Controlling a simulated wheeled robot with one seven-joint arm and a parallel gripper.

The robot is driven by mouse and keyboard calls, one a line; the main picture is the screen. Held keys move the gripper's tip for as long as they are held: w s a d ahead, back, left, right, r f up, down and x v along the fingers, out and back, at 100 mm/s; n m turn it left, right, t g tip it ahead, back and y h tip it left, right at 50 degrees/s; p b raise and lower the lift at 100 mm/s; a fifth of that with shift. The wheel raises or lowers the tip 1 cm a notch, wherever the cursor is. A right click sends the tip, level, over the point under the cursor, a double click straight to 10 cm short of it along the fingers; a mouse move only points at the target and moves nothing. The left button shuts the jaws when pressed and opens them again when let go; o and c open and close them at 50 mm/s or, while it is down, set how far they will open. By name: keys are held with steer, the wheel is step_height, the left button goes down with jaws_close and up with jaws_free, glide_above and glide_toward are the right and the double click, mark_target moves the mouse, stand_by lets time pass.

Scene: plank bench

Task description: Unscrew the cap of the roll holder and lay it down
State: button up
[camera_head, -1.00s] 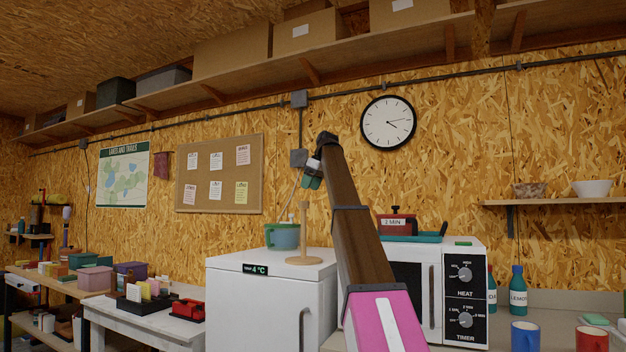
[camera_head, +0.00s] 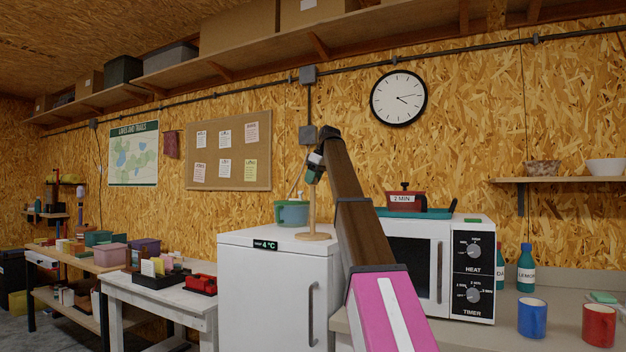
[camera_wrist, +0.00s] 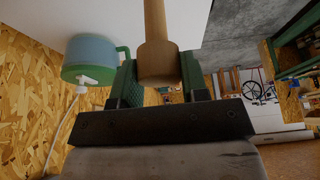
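The roll holder (camera_head: 312,217) is a pale wooden post on a round base, standing upright on the white fridge top (camera_head: 258,235). Its wider wooden cap (camera_wrist: 158,65) is at the post's end in the wrist view. My gripper (camera_head: 312,180) is at the top of the post. In the wrist view, my gripper's green fingers (camera_wrist: 158,80) flank the cap on both sides, very close to it. I cannot tell whether they touch or press it. The joint between cap and post is not clear.
A microwave (camera_head: 432,265) with a red pot (camera_head: 407,203) on top stands to the right. A white table (camera_head: 150,295) with small boxes is to the left. The fridge top's front is bare.

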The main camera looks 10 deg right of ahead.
steer(key=shift+n+g+y, duration=0.3)
steer(key=shift+n+g, duration=0.2)
steer(key=shift+n, duration=1)
steer(key=shift+c, duration=0.4)
steer(key=o, duration=1.1)
steer(key=shift+c, duration=0.2)
